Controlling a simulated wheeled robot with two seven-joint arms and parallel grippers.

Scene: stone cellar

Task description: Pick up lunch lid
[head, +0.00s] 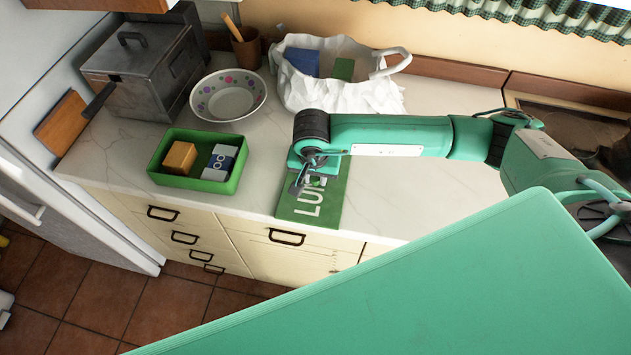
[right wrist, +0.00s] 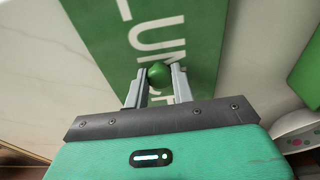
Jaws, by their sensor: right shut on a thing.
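The lunch lid (head: 318,207) is a flat green panel with white lettering that begins "LUN". It lies at the front edge of the counter in the head view, partly covered by my right arm. In the right wrist view the lid (right wrist: 200,22) fills the upper middle, with a round green knob (right wrist: 159,75) on it. My right gripper (right wrist: 158,78) is shut on that knob, one finger on each side. In the head view the right gripper (head: 308,176) is over the lid. I cannot tell whether the lid touches the counter. My left gripper is not in view.
An open green lunch box (head: 157,170) left of the lid holds a tan block (head: 180,157) and a blue-and-white pack (head: 219,162). Behind stand a patterned bowl (head: 228,96), a metal pot (head: 140,75) and a white bag (head: 340,97). Counter (head: 390,200) right of the lid is clear.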

